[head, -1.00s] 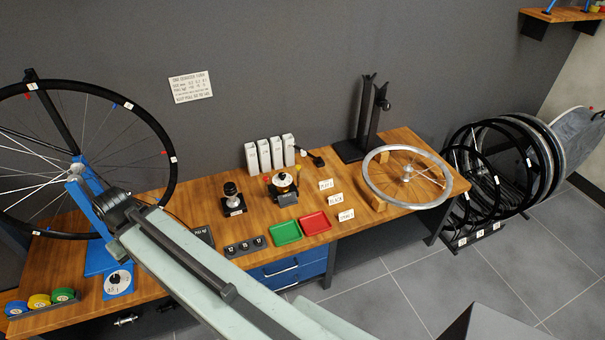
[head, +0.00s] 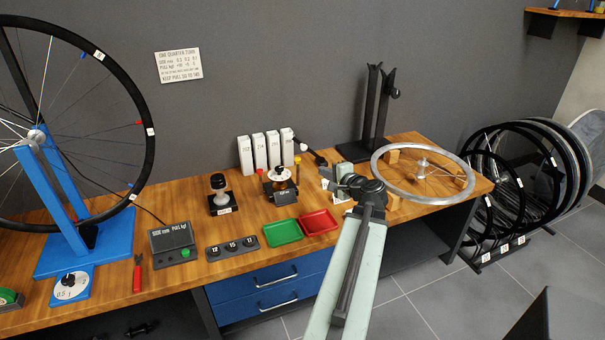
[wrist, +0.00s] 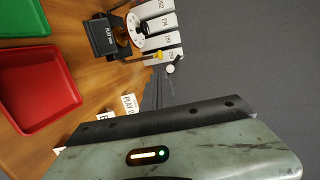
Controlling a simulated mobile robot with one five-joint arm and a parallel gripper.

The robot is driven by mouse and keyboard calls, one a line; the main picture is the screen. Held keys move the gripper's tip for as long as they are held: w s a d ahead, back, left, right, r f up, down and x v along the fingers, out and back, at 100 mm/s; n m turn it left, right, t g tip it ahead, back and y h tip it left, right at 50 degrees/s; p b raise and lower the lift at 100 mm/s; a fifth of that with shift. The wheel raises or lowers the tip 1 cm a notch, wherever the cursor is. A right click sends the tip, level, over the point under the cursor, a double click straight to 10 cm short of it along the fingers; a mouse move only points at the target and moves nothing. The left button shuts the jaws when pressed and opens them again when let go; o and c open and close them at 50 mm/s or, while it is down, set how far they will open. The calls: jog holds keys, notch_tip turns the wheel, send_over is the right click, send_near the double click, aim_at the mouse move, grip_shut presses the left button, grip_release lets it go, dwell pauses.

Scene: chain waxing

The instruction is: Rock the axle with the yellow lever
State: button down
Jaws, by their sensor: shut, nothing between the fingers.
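The axle fixture (head: 280,183) stands on the bench, with a round white top and a dark "PLAY" box at its front. Its yellow lever (head: 297,160) sticks up on the right side, with a yellow knob. In the wrist view, the fixture (wrist: 127,33) is at the top and the yellow knob (wrist: 160,56) is at its near end. My gripper (head: 328,172) is shut and empty, to the right of the lever and apart from it. In the wrist view, the dark fingers (wrist: 160,88) point up toward the knob. The axle itself is hard to make out.
A green tray (head: 284,232) and red tray (head: 318,222) are in front. A silver wheel (head: 388,192) lies right of my gripper, with a black stand (head: 375,120) behind.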

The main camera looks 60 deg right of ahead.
aim_at(299, 160)
jog(key=shift+w, duration=0.1)
jog(key=b+x, duration=0.3)
jog(key=x, duration=1.1)
jog(key=shift+b, duration=0.3)
jog(key=shift+a, duration=0.1)
